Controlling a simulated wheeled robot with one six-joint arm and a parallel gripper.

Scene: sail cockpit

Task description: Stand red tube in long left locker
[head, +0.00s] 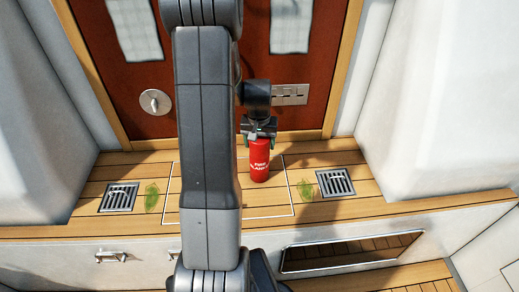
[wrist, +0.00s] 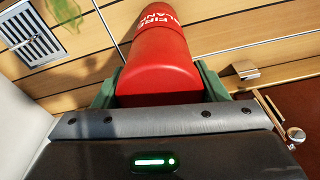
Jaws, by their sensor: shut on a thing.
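The red tube (head: 260,160), with white lettering that reads in part "FIRE", is held at one end by my gripper (head: 259,132). In the head view it hangs below the jaws over the slatted wooden ledge; I cannot tell whether its lower end touches the wood. In the wrist view the tube (wrist: 160,70) lies between the greenish fingers of my gripper (wrist: 158,88), which are shut on it. No long left locker can be made out for certain. My arm hides part of the ledge's middle.
The ledge has a framed hatch panel (head: 220,208), two metal grates (head: 119,197) (head: 335,183) and green leaf-like marks. Its white front has a handle (head: 110,257) at left and a framed opening (head: 352,252) at right. White padded sides rise left and right; a red-brown door (head: 300,70) stands behind.

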